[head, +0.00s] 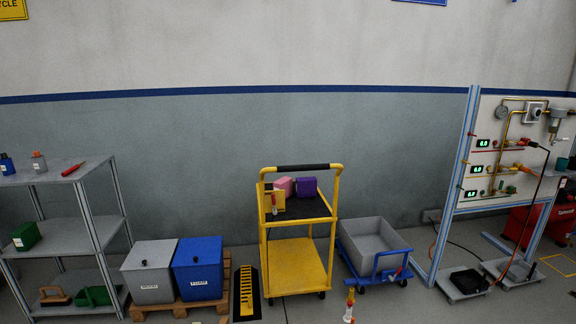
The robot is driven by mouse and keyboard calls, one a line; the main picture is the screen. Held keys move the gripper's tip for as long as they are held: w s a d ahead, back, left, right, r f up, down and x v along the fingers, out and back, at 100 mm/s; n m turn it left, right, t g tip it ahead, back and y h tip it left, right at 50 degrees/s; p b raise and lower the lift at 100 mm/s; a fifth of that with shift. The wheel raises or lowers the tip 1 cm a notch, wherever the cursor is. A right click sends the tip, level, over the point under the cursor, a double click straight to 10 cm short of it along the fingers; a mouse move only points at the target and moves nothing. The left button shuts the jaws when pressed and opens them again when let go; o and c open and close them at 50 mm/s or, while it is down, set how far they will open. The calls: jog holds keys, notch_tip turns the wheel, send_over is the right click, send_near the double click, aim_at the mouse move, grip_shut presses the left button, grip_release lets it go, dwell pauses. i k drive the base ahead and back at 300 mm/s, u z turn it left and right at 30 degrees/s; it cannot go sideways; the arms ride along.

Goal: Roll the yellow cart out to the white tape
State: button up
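The yellow cart (299,266) stands upright on the floor at the middle of the head view, close to the wall. It has a black push bar (302,167) across its top back, a black-topped upper shelf and a bare yellow lower deck. On the upper shelf are a pink block (284,185), a purple block (306,187) and a yellow holder (272,203) with a red-handled tool at the left front. Small dark wheels show under the deck. I see no white tape on the floor in this view. My gripper is not in view.
A blue trolley with a grey bin (374,240) stands close on the cart's right. A black-and-yellow floor piece (246,291) and a pallet with grey (148,272) and blue (198,268) boxes are left. A small orange-and-white object (349,306) is in front, right.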

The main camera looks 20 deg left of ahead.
aim_at(293, 265)
jog(key=u, duration=0.4)
jog(key=k, duration=0.45)
jog(key=u, duration=1.05)
jog(key=i, duration=1.25)
jog(key=z, duration=0.3)
jog(key=i, duration=1.1)
jog(key=z, duration=1.05)
jog(key=i, duration=0.35)
jog(key=z, duration=0.15)
